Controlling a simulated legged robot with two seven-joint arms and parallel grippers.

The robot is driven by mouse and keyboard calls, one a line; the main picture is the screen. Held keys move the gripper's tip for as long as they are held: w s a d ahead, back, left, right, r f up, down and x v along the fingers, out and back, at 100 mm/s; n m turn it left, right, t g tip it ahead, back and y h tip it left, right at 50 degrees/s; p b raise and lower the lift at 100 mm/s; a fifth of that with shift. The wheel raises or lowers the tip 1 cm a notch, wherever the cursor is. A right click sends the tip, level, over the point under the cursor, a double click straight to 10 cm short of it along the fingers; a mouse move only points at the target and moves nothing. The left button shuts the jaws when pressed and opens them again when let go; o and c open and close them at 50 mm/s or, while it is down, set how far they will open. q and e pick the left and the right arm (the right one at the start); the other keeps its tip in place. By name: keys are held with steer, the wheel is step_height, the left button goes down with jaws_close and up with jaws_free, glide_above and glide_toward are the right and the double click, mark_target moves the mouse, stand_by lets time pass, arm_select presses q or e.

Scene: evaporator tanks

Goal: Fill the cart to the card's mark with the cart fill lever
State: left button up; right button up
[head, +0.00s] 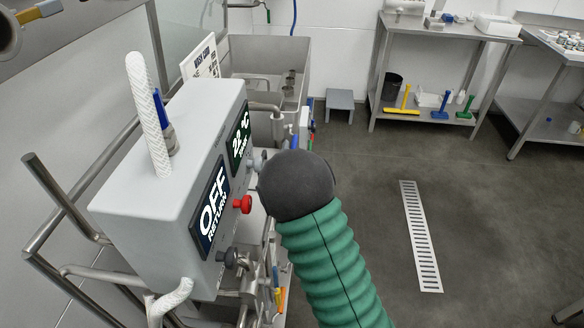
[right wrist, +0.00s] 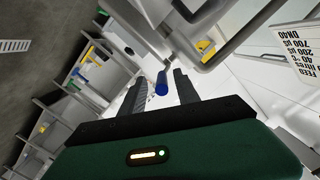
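My right gripper (right wrist: 160,78) is open, with its two dark fingers spread around a short blue cylindrical handle (right wrist: 161,87). I cannot tell whether they touch it or whether it is the cart fill lever. In the head view my right arm's dark rounded wrist (head: 296,185) hides the fingers. A steel tub (head: 262,52), possibly the cart, stands behind the box. My left gripper is out of view.
The box has an "OFF RETURN" display (head: 211,203), a temperature display (head: 241,138) and a red knob (head: 243,204). Steel tube rails (head: 65,200) run at left. Steel tables (head: 440,35) stand at the back. The floor with a drain grate (head: 420,235) is clear at right.

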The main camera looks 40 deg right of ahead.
steer(key=v, duration=1.2)
steer(key=shift+s+p, duration=0.2)
steer(key=shift+p, duration=0.2)
steer(key=shift+f, duration=0.1)
